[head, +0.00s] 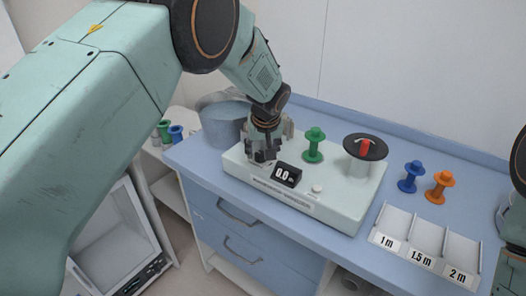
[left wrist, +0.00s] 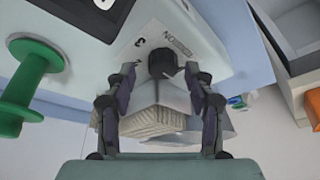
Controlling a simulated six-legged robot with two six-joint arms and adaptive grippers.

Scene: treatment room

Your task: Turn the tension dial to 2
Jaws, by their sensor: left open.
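The white tension device (head: 330,205) stands on the blue counter, with a small black display (head: 287,174) reading 0.0. In the left wrist view, the dark tension dial (left wrist: 162,63) stands on the device's pale panel (left wrist: 120,40), beside a printed "TENSION" label and a digit that looks like 3. My left gripper (head: 264,155) is at the device's left end and hides the dial in the head view. Its open fingers (left wrist: 162,78) are on either side of the dial, with gaps visible. The dial's pointer setting cannot be read.
A green spool (head: 313,146) and a black disc with a red part (head: 365,147) stand on the device. Blue (head: 411,176) and orange (head: 439,187) spools and a labelled tray (head: 425,236) are to the right. A blue-grey container (head: 222,122) stands close behind my left gripper.

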